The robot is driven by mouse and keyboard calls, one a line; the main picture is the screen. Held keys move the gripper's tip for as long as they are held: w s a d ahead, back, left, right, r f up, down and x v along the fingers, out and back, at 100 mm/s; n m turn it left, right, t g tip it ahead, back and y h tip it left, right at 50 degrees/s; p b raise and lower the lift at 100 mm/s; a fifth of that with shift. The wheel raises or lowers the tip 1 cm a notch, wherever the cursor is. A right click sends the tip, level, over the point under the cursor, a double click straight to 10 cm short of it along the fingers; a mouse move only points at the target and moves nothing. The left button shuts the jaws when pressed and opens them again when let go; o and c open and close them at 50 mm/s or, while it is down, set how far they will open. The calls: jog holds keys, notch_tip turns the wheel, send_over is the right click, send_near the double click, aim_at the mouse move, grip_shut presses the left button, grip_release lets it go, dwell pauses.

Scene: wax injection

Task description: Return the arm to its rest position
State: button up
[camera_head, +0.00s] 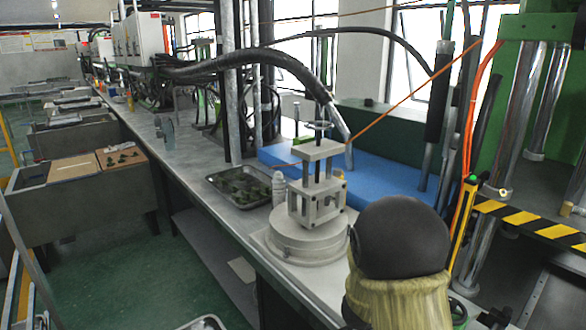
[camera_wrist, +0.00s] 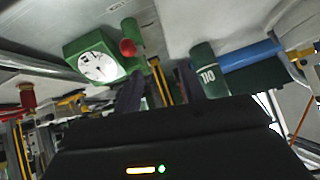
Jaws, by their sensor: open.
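My gripper (camera_wrist: 160,88) shows in the wrist view. Its two dark fingers stand apart, with nothing seen held between them. Its black body fills the lower part of that view. The fingers point towards machine parts: a green box with a round white dial (camera_wrist: 98,66) and a dark green cylinder marked 110 (camera_wrist: 207,72). I cannot tell how far these are from the fingertips. The gripper jaws do not show in the head view, so their place over the bench cannot be told there.
In the head view a grey mould stand (camera_head: 317,190) sits on a round base on the long bench (camera_head: 190,165). A metal tray (camera_head: 240,203) with small green pieces lies beside it. A blue block (camera_head: 375,168) is behind. A green press frame (camera_head: 540,90) stands at right.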

jog(key=s+a+r+n+g+y+p, duration=0.1)
jog(key=s+a+r+n+y, duration=0.1)
jog(key=s, duration=0.4)
jog(key=s+a+r+n+g+y, duration=0.2)
jog(key=s+a+n, duration=0.1)
jog(key=s+n, duration=0.2)
jog(key=s+a+r+n+g+y+p, duration=0.1)
jog(key=s+a+r+n+y, duration=0.1)
jog(key=s, duration=0.6)
jog(key=shift+a+r+n+y+p, duration=0.3)
jog(key=shift+a+r+n, duration=0.3)
jog(key=shift+n, duration=0.5)
jog(key=shift+o, duration=0.8)
jog(key=shift+f, duration=0.1)
jog(key=shift+c, duration=0.2)
